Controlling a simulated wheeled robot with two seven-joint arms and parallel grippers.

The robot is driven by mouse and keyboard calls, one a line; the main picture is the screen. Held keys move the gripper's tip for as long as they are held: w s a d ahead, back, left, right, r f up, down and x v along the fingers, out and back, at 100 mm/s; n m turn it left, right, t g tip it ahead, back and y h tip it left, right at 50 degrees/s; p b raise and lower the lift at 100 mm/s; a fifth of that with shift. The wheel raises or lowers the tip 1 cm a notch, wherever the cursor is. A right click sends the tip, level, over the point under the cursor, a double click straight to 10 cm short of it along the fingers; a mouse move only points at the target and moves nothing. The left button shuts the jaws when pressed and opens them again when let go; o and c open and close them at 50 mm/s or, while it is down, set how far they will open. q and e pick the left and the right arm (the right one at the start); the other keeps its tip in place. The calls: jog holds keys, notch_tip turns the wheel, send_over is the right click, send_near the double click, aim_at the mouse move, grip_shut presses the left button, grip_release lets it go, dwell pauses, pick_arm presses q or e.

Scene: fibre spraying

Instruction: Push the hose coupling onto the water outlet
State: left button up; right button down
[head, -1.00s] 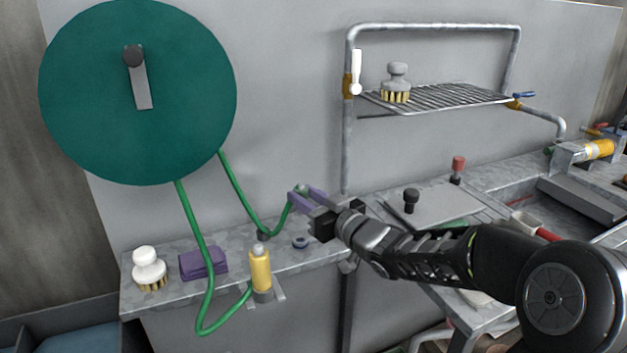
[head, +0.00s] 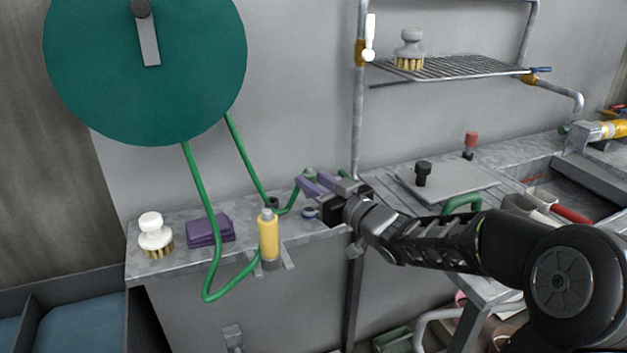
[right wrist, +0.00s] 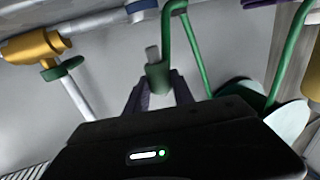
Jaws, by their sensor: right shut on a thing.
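My right gripper (head: 308,183) is above the back ledge, its purple fingers shut on the green hose coupling (right wrist: 157,76). The coupling sits between both fingers in the right wrist view, with a short grey tube end (right wrist: 152,52) at it; I cannot tell whether this belongs to the coupling. The green hose (head: 208,210) runs from the reel, loops below the ledge and rises again. I cannot tell for certain which pipe end is the water outlet. My left gripper is not in view.
A blue-grey ring (head: 309,212) lies near my gripper. The green reel (head: 100,85) hangs left; a wire shelf (head: 460,67) is above right.

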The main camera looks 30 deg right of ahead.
jog(key=shift+f+b, duration=0.5)
jog(key=shift+f, duration=0.35)
dwell(1.3)
jog(key=shift+f+b, duration=1.7)
jog(key=shift+b, duration=0.05)
jog(key=c, duration=1)
grip_release()
jog(key=v, duration=0.8)
jog(key=shift+p, duration=0.4)
